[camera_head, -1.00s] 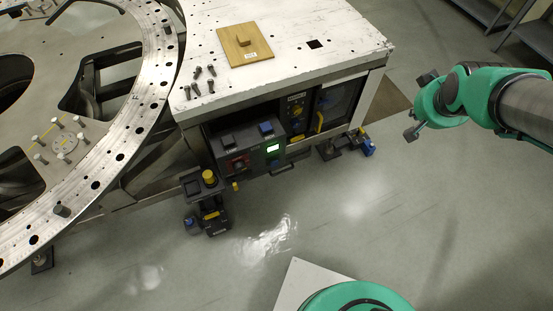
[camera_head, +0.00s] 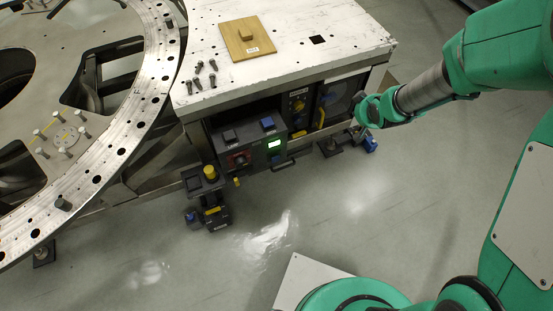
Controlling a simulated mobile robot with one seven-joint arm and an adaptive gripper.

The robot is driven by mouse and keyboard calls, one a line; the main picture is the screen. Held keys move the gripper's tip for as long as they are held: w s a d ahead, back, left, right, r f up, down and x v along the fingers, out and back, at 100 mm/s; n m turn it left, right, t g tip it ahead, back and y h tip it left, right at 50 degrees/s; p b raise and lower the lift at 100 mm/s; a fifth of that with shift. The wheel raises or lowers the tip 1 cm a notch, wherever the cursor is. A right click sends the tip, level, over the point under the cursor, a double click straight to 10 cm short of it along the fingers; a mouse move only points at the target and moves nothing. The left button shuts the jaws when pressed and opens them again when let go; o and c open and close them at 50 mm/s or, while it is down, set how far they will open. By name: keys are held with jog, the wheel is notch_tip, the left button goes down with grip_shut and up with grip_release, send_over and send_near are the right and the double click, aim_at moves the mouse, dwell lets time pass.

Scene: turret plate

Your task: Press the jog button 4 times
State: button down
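The control box (camera_head: 253,148) sits on a shelf under the white table's front edge. Its top carries a blue button (camera_head: 267,124) on the right and a black one (camera_head: 230,135) on the left. Its front has a lit green display (camera_head: 274,143) and a red control (camera_head: 238,160). The labels are too small to read, so I cannot tell which is the jog button. My gripper (camera_head: 360,108) is at the end of the green arm, right of the box and clear of it. Its fingers are mostly hidden by the wrist.
The white table (camera_head: 300,70) bears a wooden plate (camera_head: 247,38) with a handle and several dark bolts (camera_head: 200,78). The large ring plate (camera_head: 130,135) stands left.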

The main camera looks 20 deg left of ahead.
jog(key=a+f+n+y, duration=0.2)
jog(key=a+f, duration=0.5)
jog(key=f, duration=0.5)
jog(key=n+g+y, duration=0.2)
jog(key=g+y, duration=0.1)
jog(key=y, duration=0.1)
send_near(276, 159)
jog(key=s+d+f, duration=0.3)
jog(key=s+f, duration=0.3)
jog(key=f, duration=0.1)
jog(key=shift+w+a, duration=0.1)
jog(key=shift+a, duration=0.05)
jog(key=shift+w+a, duration=0.15)
jog(key=w+a+b, duration=0.1)
jog(key=w+a, duration=0.5)
jog(key=shift+w+a+n+b, duration=0.3)
jog(key=shift+w+a+b, duration=0.25)
jog(key=shift+w+a, duration=0.2)
dwell(2.2)
jog(key=shift+s+d, duration=0.1)
jog(key=shift+d, duration=0.05)
jog(key=shift+s+d, duration=0.65)
